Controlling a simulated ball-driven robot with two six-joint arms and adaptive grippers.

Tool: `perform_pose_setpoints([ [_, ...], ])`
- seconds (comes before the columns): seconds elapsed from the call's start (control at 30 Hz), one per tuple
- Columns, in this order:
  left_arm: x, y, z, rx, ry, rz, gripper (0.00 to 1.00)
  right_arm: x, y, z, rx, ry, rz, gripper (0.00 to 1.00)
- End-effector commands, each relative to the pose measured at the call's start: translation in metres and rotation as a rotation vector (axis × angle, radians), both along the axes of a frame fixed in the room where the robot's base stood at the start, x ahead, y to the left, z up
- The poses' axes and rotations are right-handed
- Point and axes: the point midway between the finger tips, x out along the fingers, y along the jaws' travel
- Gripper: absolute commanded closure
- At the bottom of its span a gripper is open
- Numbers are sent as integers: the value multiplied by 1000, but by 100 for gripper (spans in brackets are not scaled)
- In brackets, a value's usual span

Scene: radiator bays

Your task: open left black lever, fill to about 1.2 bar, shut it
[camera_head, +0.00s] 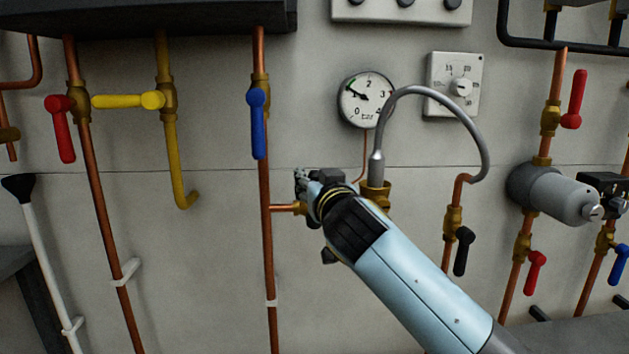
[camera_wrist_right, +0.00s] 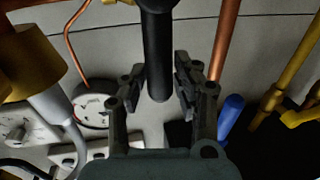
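The left black lever (camera_wrist_right: 157,52) shows in the right wrist view, between the fingers of my right gripper (camera_wrist_right: 159,82). The fingers are open, with a gap visible on each side of the lever. In the head view my right gripper (camera_head: 307,184) is at the brass valve (camera_head: 301,208) on the short copper branch, and it hides the lever there. The round pressure gauge (camera_head: 366,99) is above right of the gripper. Its needle points to the upper left, seemingly near 1; the exact value is too small to read. My left gripper is not in view.
A grey hose (camera_head: 484,140) arches from a brass fitting to the right pipe, which has another black lever (camera_head: 463,250). A blue lever (camera_head: 257,123) hangs above left of the gripper. Yellow (camera_head: 127,101) and red (camera_head: 60,128) levers are farther left. A thermostat (camera_head: 453,85) is beside the gauge.

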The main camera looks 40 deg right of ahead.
Motion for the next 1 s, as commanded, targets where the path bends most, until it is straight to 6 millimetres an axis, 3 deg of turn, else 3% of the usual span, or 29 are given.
perform_pose_setpoints([
  [0.03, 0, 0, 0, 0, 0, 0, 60, 0, 0, 0, 0, 0, 0, 79],
  [0.2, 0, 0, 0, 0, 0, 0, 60, 0, 0, 0, 0, 0, 0, 100],
  [1.0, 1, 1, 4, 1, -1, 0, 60, 0, 3, -2, -21, 19, 0, 100],
])
